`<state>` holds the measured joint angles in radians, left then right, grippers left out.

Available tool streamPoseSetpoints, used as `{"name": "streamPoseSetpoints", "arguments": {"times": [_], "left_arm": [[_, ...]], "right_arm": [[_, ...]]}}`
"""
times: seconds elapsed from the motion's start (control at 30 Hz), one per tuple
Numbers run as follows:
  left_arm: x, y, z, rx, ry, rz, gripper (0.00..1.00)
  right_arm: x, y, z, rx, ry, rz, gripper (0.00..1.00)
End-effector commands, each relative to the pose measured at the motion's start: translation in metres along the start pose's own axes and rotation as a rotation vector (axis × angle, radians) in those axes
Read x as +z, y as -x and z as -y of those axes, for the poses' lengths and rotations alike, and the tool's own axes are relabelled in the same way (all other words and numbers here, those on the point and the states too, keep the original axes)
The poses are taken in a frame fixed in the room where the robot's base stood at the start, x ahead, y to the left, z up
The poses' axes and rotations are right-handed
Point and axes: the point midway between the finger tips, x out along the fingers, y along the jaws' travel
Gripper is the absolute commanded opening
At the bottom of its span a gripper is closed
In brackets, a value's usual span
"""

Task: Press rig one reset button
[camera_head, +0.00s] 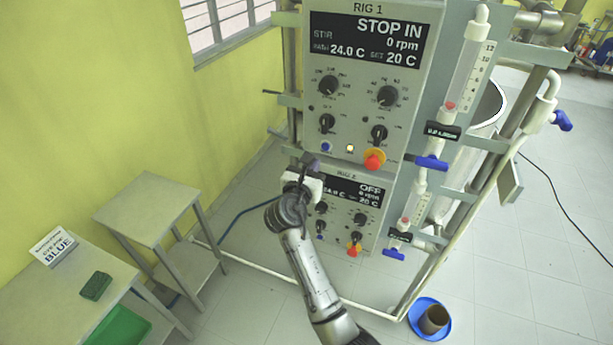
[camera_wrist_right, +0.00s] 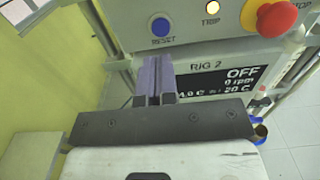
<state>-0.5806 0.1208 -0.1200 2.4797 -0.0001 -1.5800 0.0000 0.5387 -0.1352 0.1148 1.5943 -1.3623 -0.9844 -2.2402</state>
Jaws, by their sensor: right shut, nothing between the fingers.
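The rig 1 panel (camera_head: 388,75) is a grey box whose display reads STOP IN, 0 rpm. Its blue reset button (camera_head: 326,147) is at the panel's lower left; in the right wrist view it shows large, labelled RESET (camera_wrist_right: 160,26). My right gripper (camera_head: 312,163) is shut and empty, just below and left of the button in the head view. In the right wrist view its closed purple fingertips (camera_wrist_right: 154,68) point up toward the button, with a visible gap in the picture; the exact distance cannot be told. My left gripper is not in view.
A lit trip lamp (camera_wrist_right: 213,7) and a red stop knob (camera_wrist_right: 277,18) sit right of the button. The rig 2 panel (camera_head: 368,232), reading OFF, is directly below. Glass tubes with blue valves (camera_head: 432,162) stand at right. A side table (camera_head: 148,207) is at left.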

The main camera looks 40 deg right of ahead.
Motion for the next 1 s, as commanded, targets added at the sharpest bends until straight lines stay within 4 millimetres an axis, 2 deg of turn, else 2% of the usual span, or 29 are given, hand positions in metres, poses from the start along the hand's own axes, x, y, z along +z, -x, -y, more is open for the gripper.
{"name": "streamPoseSetpoints", "arguments": {"times": [0.03, 0.2, 0.4, 0.6, 1.0], "left_arm": [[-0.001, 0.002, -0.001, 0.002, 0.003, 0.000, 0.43], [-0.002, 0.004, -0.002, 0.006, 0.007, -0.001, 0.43], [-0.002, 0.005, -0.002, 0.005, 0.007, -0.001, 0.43], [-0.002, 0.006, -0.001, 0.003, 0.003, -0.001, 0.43], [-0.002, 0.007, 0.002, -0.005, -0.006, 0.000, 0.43]], "right_arm": [[0.002, -0.011, 0.001, -0.003, 0.002, 0.001, 0.00], [0.001, -0.036, 0.000, -0.002, 0.002, 0.001, 0.00], [0.000, -0.056, 0.000, -0.001, 0.000, 0.000, 0.00], [0.000, -0.063, 0.000, 0.000, 0.000, 0.001, 0.00], [0.001, -0.065, 0.000, 0.000, 0.001, 0.000, 0.00]]}}
